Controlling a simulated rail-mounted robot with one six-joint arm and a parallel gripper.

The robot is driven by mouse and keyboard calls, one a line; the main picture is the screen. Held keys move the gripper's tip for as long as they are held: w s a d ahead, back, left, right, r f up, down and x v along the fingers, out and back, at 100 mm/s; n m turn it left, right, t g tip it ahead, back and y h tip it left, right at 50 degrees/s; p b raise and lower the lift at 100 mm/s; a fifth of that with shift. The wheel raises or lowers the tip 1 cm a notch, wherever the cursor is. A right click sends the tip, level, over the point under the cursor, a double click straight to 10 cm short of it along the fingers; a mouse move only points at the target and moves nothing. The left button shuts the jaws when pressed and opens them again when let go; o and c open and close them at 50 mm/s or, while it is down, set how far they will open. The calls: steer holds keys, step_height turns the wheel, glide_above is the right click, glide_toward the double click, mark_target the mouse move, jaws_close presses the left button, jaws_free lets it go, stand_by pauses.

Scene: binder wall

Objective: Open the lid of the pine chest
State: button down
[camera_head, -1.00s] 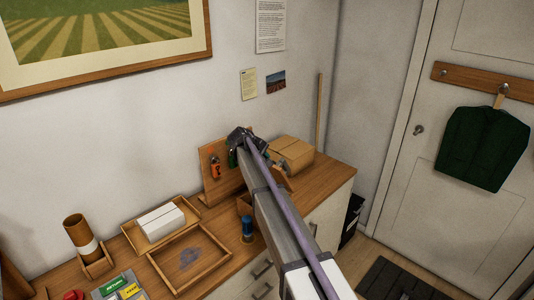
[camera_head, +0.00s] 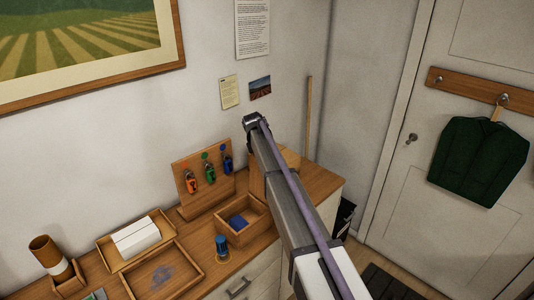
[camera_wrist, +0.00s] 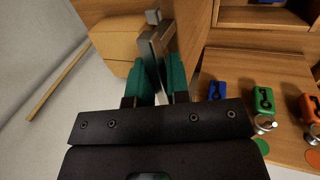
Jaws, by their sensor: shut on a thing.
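The pine chest (camera_head: 232,240) stands open on the desk, with a blue thing inside. Its lid (camera_head: 257,184) stands roughly upright at the chest's right side, partly hidden by my arm. In the wrist view the lid (camera_wrist: 190,28) shows nearly edge-on, beside the open chest (camera_wrist: 262,20). My gripper (camera_wrist: 160,78), with green finger pads, is shut on the grey metal handle (camera_wrist: 151,45) of the lid. In the head view my arm hides the fingers and the handle.
A cardboard box (camera_wrist: 112,48) is beyond the lid, close to the fingers. A blue stamp (camera_head: 221,246) and a shallow tray (camera_head: 192,280) stand in front and left.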

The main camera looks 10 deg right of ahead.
steer(key=shift+s, duration=0.1)
steer(key=c, duration=1.2)
jaws_free()
steer(key=shift+o, duration=0.2)
steer(key=p+v, duration=0.7)
steer(key=shift+r, duration=0.25)
steer(key=shift+a, duration=0.1)
